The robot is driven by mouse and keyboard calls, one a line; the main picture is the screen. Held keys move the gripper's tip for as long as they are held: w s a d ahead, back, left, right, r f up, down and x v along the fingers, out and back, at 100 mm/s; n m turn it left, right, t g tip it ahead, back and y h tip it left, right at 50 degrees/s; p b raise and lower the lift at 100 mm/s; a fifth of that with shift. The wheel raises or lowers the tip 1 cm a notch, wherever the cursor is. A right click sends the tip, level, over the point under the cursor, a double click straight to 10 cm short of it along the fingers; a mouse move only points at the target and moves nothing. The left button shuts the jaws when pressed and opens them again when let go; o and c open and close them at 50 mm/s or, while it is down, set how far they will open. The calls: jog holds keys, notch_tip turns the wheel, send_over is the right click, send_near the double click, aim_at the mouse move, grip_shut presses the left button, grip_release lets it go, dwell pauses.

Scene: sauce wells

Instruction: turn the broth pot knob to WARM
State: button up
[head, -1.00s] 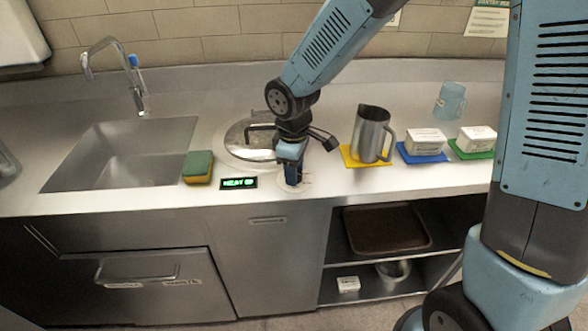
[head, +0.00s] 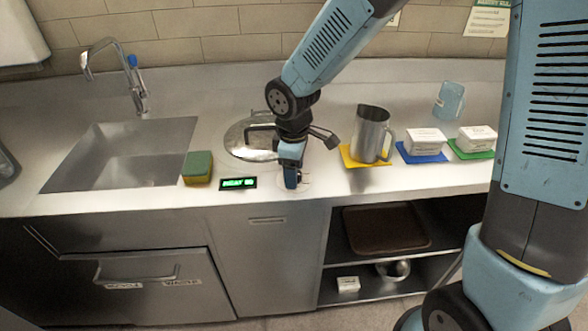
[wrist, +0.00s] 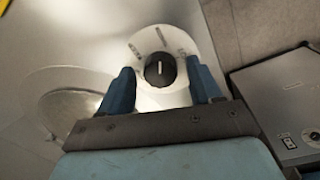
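The black pot knob (wrist: 160,70) sits on a round white dial (wrist: 151,43) in the wrist view. Its white pointer line points up in that picture, roughly at the upper middle label. The labels are too blurred to read surely. My gripper (wrist: 164,84) is open, one blue finger on each side of the knob; gaps show, with no clear contact. In the head view my gripper (head: 291,180) points down at the counter front and hides the knob. The lidded broth pot (head: 236,140) is set in the counter behind it. A small green-lit display (head: 238,184) lies left of my gripper.
A sponge (head: 197,167) and the sink (head: 120,155) are to the left. A metal pitcher (head: 370,134) on a yellow mat (head: 350,160) stands to the right, then white boxes on blue and green mats. A clear cup (head: 449,100) stands behind.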

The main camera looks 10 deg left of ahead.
notch_tip(320, 180, up, 14)
jog(key=shift+s+f, duration=0.15)
jog(key=shift+s, duration=0.2)
dwell(0.5)
jog(key=s+d+r+m+t, duration=0.1)
jog(key=s+d+r+m, duration=0.2)
jog(key=d, duration=0.7)
jog(key=s+d+r+m+t, duration=0.2)
jog(key=s+d+r+m, duration=0.1)
jog(key=d+m, duration=0.5)
jog(key=s+d+r+m+t, duration=0.2)
jog(key=s+d+r+m, duration=0.2)
jog(key=d, duration=0.9)
jog(key=shift+s+m, duration=0.25)
jog(key=shift+m, duration=0.75)
